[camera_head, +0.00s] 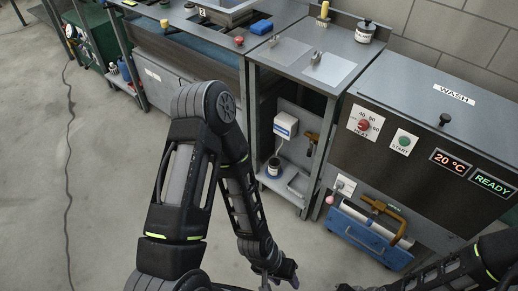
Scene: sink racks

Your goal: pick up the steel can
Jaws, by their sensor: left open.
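A grey metal can (365,31) with a white label and a dark top stands upright on the back of the steel counter at the upper right; it looks like the steel can. A smaller jar (273,166) with a dark body and pale top sits on the low shelf under the counter. My left gripper (282,276) is open and empty, low over the floor at the bottom centre, well below and apart from both. The dark end of my right arm (350,288) shows at the bottom edge; its jaws cannot be made out.
The steel counter (335,68) also holds a small shiny fitting (315,58) and a yellow-handled item (323,12). A sink bench (190,55) is at the left.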

